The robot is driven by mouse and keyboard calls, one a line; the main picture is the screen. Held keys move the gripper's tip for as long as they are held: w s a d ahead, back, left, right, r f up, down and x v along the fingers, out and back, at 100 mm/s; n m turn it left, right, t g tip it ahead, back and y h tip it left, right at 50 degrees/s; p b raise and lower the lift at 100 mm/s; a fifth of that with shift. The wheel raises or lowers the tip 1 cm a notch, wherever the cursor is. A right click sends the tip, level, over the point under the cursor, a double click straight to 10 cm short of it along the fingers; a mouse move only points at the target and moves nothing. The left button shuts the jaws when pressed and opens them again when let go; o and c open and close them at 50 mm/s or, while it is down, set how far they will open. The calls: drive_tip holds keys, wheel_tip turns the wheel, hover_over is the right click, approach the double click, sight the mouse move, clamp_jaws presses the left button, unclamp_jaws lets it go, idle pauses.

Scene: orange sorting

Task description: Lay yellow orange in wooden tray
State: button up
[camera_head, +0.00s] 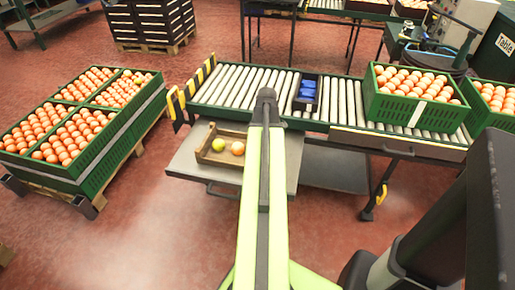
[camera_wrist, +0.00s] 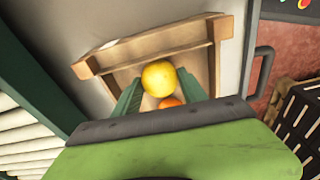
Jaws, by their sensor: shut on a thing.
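The wooden tray (camera_head: 205,158) sits on the grey shelf below the roller conveyor; it also shows in the wrist view (camera_wrist: 228,50). The yellow orange (camera_wrist: 159,78) is between the two green fingers of my gripper (camera_wrist: 158,88), which is shut on it. In the head view the yellow orange (camera_head: 218,145) appears within the tray's outline, at its left; whether it touches the tray floor I cannot tell. A second, deeper orange fruit (camera_head: 238,148) is at the tray's right, partly hidden in the wrist view (camera_wrist: 171,102). My gripper does not show clearly in the head view.
The roller conveyor (camera_head: 240,86) runs behind the tray. A dark box with blue contents (camera_head: 307,91) and a green crate of oranges (camera_head: 392,110) stand on it. A pallet of filled green crates (camera_head: 88,172) is at left. Open red floor lies between.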

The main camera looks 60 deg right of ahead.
drive_tip(key=shift+f+b, duration=0.6)
idle(0.3)
drive_tip(key=o, duration=1.5)
drive_tip(key=shift+o, duration=0.2)
drive_tip(key=o, duration=0.3)
drive_tip(key=shift+o, duration=0.2)
drive_tip(key=shift+w, duration=0.1)
wheel_tip(320, 180, up, 8)
drive_tip(key=p, duration=0.8)
drive_tip(key=shift+r, duration=0.1)
